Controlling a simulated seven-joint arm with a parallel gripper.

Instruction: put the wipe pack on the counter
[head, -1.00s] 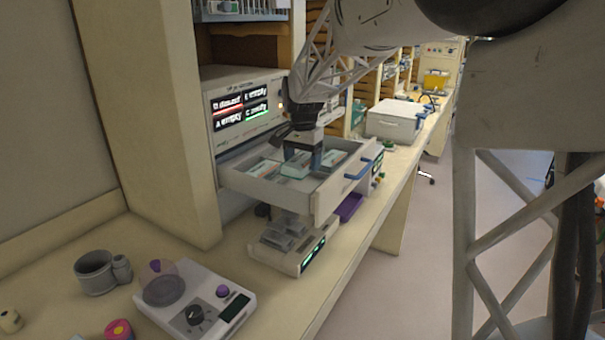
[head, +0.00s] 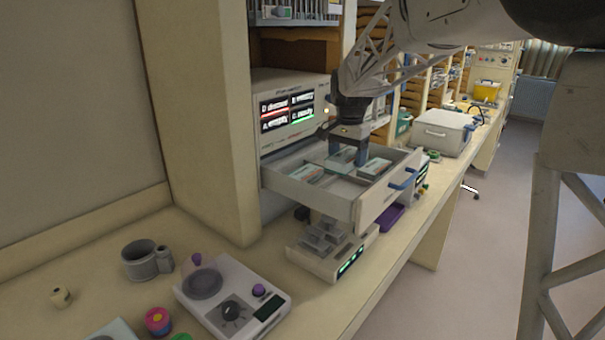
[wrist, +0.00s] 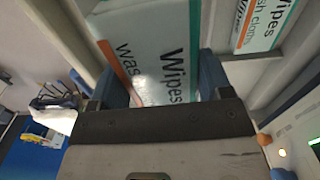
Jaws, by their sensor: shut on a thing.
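My gripper (head: 348,157) is shut on a white wipe pack with a green band and an orange stripe. In the wrist view this wipe pack (wrist: 155,45) sits between the two blue fingers, "Wipes" lettering facing the camera. The gripper is over the open grey drawer (head: 357,205); I cannot tell whether the held pack is clear of the drawer floor. Other packs lie in the drawer, one to the left (head: 307,172) and one to the right (head: 375,168). The beige counter (head: 85,275) runs along the wall below the drawer.
A scale (head: 225,300), a grey mug (head: 146,260) and a pink-topped round item (head: 158,320) stand on the near counter. A white box (head: 440,132) stands farther back. Bare counter shows at the left.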

